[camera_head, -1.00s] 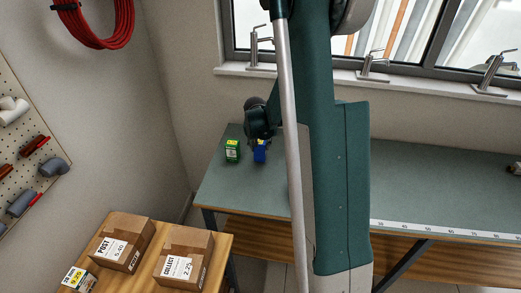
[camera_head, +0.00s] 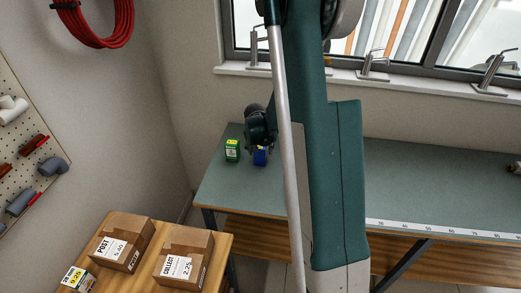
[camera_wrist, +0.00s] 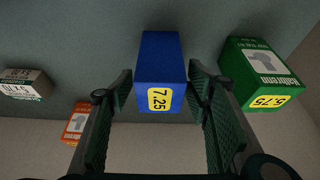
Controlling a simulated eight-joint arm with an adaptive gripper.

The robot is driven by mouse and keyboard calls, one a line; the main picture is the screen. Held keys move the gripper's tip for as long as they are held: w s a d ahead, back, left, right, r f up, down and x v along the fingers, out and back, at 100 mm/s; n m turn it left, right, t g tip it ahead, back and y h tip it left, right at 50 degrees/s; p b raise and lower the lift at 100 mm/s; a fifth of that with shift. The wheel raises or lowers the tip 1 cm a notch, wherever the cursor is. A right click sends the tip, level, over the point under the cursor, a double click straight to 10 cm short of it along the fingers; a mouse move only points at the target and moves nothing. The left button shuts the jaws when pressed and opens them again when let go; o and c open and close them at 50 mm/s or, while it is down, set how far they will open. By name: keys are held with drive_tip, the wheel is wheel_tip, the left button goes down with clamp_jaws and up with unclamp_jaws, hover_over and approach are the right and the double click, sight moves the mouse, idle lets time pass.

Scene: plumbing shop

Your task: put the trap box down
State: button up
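The blue box (camera_head: 260,157), which I take to be the trap box, appears to stand on the grey-green bench (camera_head: 228,188). Its upper part is hidden by my gripper (camera_head: 259,138) in the head view. In the wrist view the blue box (camera_wrist: 160,65) shows a yellow 7.25 label and sits between my two fingers (camera_wrist: 160,85). A narrow gap seems to show on each side, so the fingers look open around it. Its product name cannot be read.
A green box (camera_head: 232,150) priced 5.75 stands close beside it. The wrist view also shows an orange box (camera_wrist: 77,122) and a grey-white box (camera_wrist: 25,85). Cartons (camera_head: 185,254) stand on a lower wooden table. The bench's front left is clear.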

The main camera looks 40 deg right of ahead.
drive_tip(key=shift+r, duration=0.1)
idle(0.3)
drive_tip(key=v, duration=1.2)
idle(0.4)
idle(0.4)
drive_tip(key=s+a+r+n+t+y, duration=0.1)
drive_tip(key=s+a+r+n, duration=0.1)
drive_tip(key=s+a+r, duration=0.6)
drive_tip(key=s+a+r+n+t, duration=0.15)
drive_tip(key=s+a+r, duration=0.25)
drive_tip(key=a+r, duration=0.45)
drive_tip(key=s+a+r+n+t+y, duration=0.1)
drive_tip(key=s+a+n, duration=0.4)
drive_tip(key=s+a, duration=0.9)
drive_tip(key=shift+s+y, duration=0.6)
drive_tip(key=shift+s, duration=1.05)
